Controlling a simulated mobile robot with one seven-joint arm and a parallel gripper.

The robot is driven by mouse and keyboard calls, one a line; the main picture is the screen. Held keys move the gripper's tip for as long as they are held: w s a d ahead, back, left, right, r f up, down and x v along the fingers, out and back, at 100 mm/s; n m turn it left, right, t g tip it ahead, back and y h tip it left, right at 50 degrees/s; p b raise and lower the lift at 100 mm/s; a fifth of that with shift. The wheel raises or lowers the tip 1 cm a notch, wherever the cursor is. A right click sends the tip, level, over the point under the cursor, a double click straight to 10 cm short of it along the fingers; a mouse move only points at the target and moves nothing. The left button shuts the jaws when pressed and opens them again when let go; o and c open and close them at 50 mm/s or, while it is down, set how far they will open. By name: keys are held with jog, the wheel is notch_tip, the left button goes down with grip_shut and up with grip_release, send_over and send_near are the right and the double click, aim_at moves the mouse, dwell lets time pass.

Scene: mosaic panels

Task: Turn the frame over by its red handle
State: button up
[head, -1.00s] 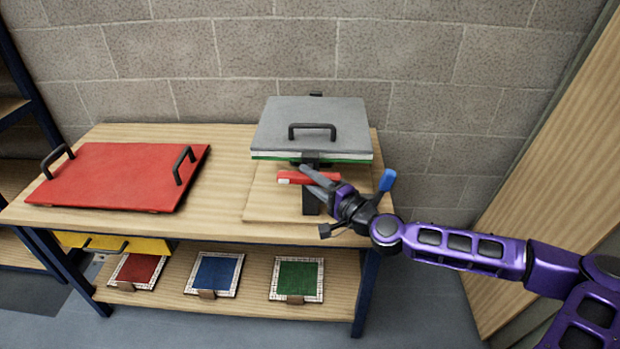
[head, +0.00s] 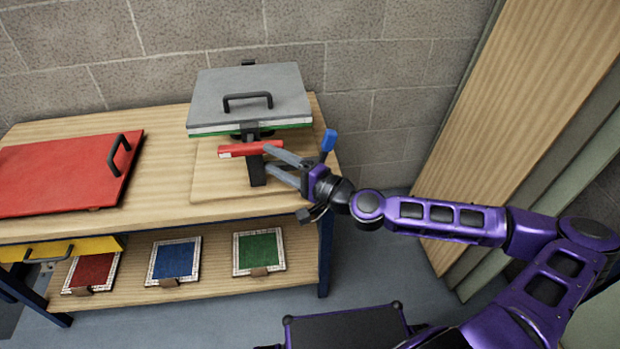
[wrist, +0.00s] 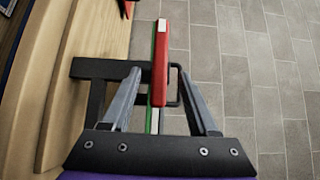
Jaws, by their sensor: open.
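The frame (head: 250,92) is a stack of a grey top plate with a black handle over thin white and green layers. It lies level on a dark stand at the bench's right end. The red handle (head: 237,151) is a short bar with a white end, at the front of the frame. My gripper (head: 268,160) is open at the handle's right end. In the wrist view, the red handle (wrist: 160,85) stands between the two spread fingers of my gripper (wrist: 160,78), with gaps visible on both sides. Whether anything touches is hidden in the head view.
A red panel (head: 60,178) with a black handle lies on the bench's left. A blue lever (head: 328,140) stands just behind my gripper. Red, blue (head: 174,261) and green tiles sit on the lower shelf. A wooden board (head: 505,120) leans at right; floor between is clear.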

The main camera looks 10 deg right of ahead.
jog(key=v, duration=1)
jog(key=shift+r, duration=0.1)
